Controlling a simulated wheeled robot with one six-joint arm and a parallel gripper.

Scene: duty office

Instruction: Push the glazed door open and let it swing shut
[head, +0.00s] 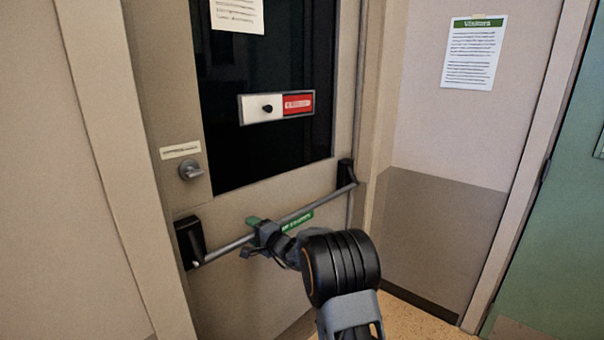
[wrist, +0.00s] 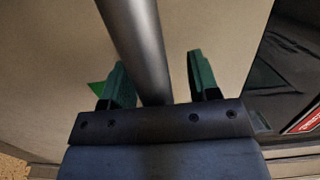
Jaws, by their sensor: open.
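The glazed door (head: 262,160) stands ahead in the head view, with a dark glass pane (head: 215,75), and looks shut in its frame. A grey push bar (head: 232,245) crosses it between two black end mounts. My gripper (head: 251,238) is at the bar, left of its middle. In the wrist view the bar (wrist: 138,45) runs between the two open green-tipped fingers, down to the palm of my gripper (wrist: 160,78). I cannot tell whether the palm touches the bar.
A round lock knob (head: 191,170) sits on the door's left side. A red-and-white sign plate (head: 277,106) is on the glass. A visitors notice (head: 472,53) hangs on the wall to the right. A green door (head: 555,200) stands at far right.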

